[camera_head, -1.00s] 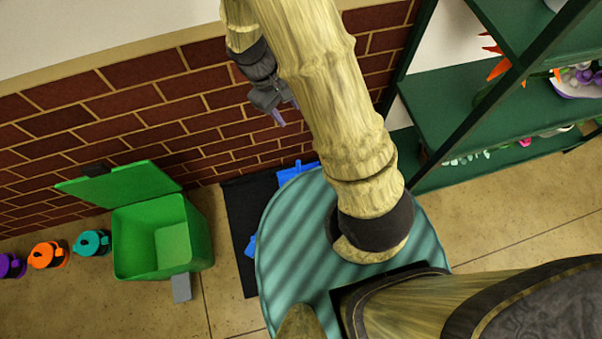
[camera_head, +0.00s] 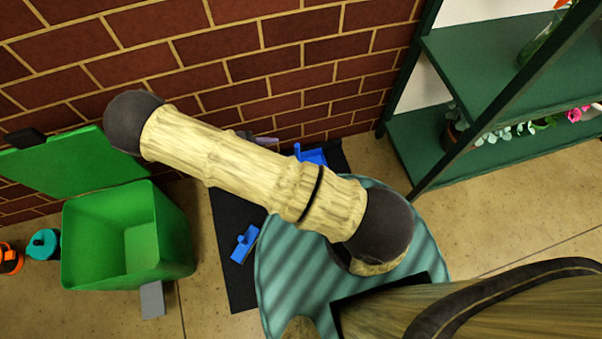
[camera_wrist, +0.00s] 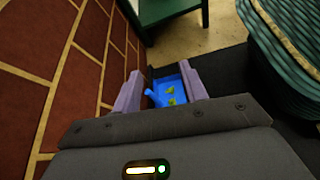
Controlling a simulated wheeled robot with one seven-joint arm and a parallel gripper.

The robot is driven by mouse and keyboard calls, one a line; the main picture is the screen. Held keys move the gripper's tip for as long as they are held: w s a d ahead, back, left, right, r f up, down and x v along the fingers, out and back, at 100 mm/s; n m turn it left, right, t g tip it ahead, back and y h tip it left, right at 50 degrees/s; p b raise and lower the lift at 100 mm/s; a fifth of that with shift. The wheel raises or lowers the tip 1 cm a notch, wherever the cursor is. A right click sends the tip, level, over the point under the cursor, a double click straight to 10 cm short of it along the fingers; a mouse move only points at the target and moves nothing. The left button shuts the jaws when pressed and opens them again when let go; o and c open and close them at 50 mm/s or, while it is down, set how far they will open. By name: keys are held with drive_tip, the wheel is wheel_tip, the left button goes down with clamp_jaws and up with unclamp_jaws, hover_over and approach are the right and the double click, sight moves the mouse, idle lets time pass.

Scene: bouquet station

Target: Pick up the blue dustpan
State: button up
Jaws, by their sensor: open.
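The blue dustpan (camera_head: 313,156) lies on the black mat at the foot of the brick wall, partly hidden by my arm in the head view. In the wrist view the dustpan (camera_wrist: 173,90) shows between and beyond the fingers, with a few yellow-green bits in its pan and its handle toward the left finger. My gripper (camera_wrist: 161,70) is open and empty, pointed at the dustpan and apart from it. In the head view only a small part of the gripper (camera_head: 264,140) shows behind my arm.
A smaller blue object (camera_head: 245,244), perhaps a brush, lies on the black mat (camera_head: 231,283). An open green bin (camera_head: 128,238) stands left. A green shelf (camera_head: 480,145) with plants stands right. The brick wall (camera_wrist: 55,60) runs close along the gripper's left.

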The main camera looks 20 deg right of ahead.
drive_tip(key=a+f+n+t+h+b, duration=0.1)
drive_tip(key=f+n+t+b, duration=0.3)
drive_tip(key=f, duration=0.6)
drive_tip(key=a+f+n+t+h+b, duration=0.1)
drive_tip(key=a+f+n+t+b, duration=0.2)
drive_tip(key=f+b, duration=0.6)
wheel_tip(320, 180, down, 2)
drive_tip(key=shift+w+f+n+t, duration=0.1)
drive_tip(key=shift+w+n+t, duration=0.35)
drive_tip(key=shift+t, duration=0.65)
approach(296, 148)
drive_tip(key=x, duration=0.5)
drive_tip(key=shift+w+d+p, duration=0.15)
drive_tip(key=shift+p, duration=0.15)
drive_tip(key=shift+w+d, duration=0.1)
drive_tip(key=shift+w, duration=0.05)
